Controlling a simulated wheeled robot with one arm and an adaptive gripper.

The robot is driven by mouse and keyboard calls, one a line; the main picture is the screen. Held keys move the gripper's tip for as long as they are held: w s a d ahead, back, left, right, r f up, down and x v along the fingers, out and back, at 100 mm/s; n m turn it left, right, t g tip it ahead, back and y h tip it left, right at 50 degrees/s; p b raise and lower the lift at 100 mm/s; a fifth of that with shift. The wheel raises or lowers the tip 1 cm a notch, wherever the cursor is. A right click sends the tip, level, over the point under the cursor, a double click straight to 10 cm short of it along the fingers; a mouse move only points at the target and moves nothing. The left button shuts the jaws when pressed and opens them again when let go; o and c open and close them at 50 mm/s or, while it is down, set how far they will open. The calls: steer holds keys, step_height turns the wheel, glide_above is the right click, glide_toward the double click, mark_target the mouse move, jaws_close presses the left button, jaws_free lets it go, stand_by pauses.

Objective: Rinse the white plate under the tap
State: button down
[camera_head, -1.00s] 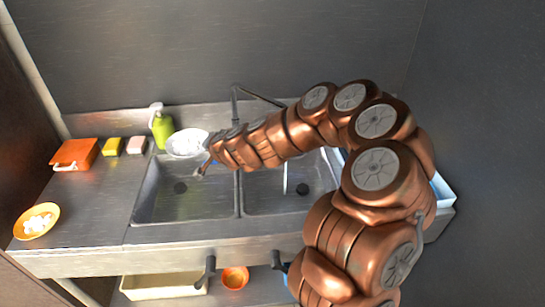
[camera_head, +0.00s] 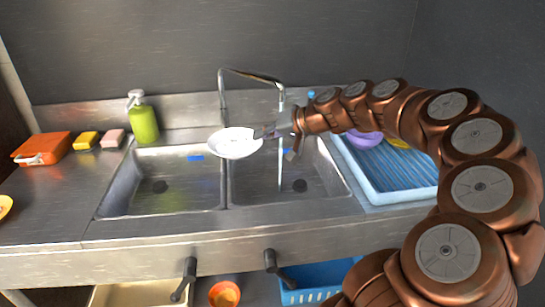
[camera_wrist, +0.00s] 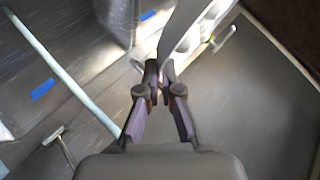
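The white plate (camera_head: 236,144) is held up over the double sink, near the divider between its two basins. My gripper (camera_head: 268,131) is shut on the plate's right rim. In the wrist view the fingers (camera_wrist: 161,76) close on the plate's thin grey edge (camera_wrist: 176,32). The plate looks tilted, its face towards the head camera. The tap (camera_head: 250,74) arches over the sink. A pale vertical stream (camera_head: 280,165) runs from its spout into the right basin (camera_head: 310,172), just right of the plate and behind my gripper. The plate appears apart from the stream.
A blue rack (camera_head: 375,192) with a purple bowl (camera_head: 364,138) is on the right. The left basin (camera_head: 160,195) is empty.

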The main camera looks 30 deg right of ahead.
steer(key=w+d+f+p, duration=0.1)
steer(key=w+d, duration=0.1)
steer(key=d, duration=0.4)
steer(key=w+d+f, duration=0.2)
steer(key=d, duration=0.5)
steer(key=shift+w+d+f+p, duration=0.15)
steer(key=shift+d+f+p, duration=0.1)
steer(key=shift+p, duration=0.1)
stand_by(0.7)
steer(key=shift+s+d+b, duration=0.1)
steer(key=shift+s+b, duration=0.15)
steer(key=shift+b, duration=0.05)
stand_by(0.4)
steer(key=shift+s+d, duration=0.15)
steer(key=shift+s, duration=0.15)
steer(key=shift+b, duration=0.3)
steer(key=s+a+b, duration=0.3)
steer(key=s+a, duration=0.1)
steer(key=a, duration=0.3)
steer(key=shift+b, duration=0.4)
